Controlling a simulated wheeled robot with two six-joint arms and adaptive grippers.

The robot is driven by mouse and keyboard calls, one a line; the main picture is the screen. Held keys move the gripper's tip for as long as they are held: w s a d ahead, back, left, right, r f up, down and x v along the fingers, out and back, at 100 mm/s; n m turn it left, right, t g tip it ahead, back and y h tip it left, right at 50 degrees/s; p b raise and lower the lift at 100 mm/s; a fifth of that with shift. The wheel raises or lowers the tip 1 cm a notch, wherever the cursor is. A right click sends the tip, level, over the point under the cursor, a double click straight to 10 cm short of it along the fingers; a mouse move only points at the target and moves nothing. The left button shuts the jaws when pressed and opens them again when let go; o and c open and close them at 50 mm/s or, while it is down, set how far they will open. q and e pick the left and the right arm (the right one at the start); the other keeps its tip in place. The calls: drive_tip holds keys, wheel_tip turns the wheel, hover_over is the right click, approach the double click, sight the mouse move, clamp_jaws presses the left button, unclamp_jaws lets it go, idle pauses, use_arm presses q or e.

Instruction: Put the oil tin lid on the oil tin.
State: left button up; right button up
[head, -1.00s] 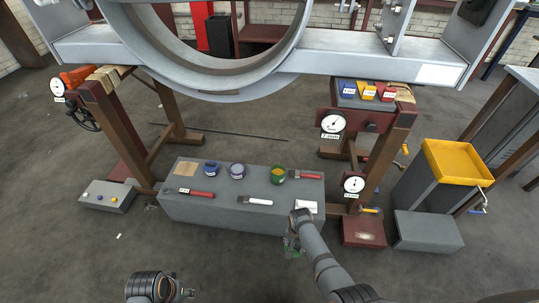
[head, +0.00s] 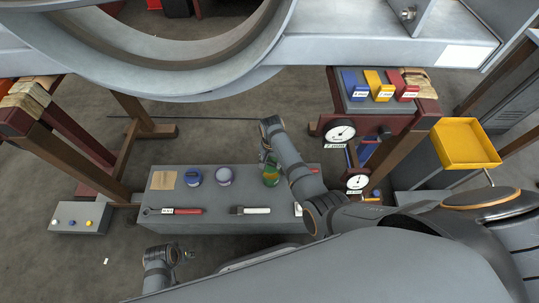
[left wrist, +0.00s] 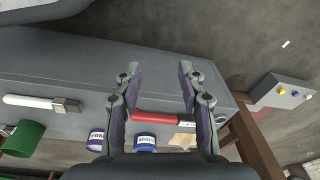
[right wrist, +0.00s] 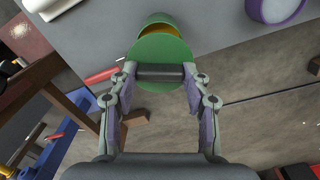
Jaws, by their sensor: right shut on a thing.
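The oil tin (head: 271,180) is green and stands on the grey bench, right of the other tins. It also shows in the left wrist view (left wrist: 22,138). In the right wrist view the oil tin (right wrist: 156,19) is partly hidden behind the green oil tin lid (right wrist: 160,50). My right gripper (right wrist: 160,73) is shut on the dark bar handle of the lid. The lid is close to the tin's end; I cannot tell whether they touch. My left gripper (left wrist: 160,78) is open and empty, in front of the bench; it shows small in the head view (head: 188,255).
The bench (head: 190,218) also bears a blue tin (head: 194,177), a purple-banded tin (head: 224,176), a red-handled tool (head: 185,211) and a white-handled brush (head: 255,211). A large metal ring frame spans above. A gauge stand (head: 341,131) is close on the right.

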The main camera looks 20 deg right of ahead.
sight(271, 167)
drive_tip(key=shift+p, duration=0.3)
drive_tip(key=shift+f, duration=0.15)
wheel_tip(271, 167, down, 4)
drive_tip(key=b, duration=0.2)
drive_tip(key=shift+b, duration=0.4)
use_arm(q)
wheel_tip(271, 167, up, 8)
drive_tip(key=d, duration=0.1)
drive_tip(key=shift+w+d+f, duration=0.15)
drive_tip(key=shift+w+d, duration=0.25)
use_arm(e)
drive_tip(key=shift+f, duration=0.2)
use_arm(q)
drive_tip(key=shift+f+b, duration=0.45)
drive_tip(key=shift+b, duration=0.2)
use_arm(e)
drive_tip(key=shift+f, duration=0.7)
drive_tip(key=o, duration=1.2)
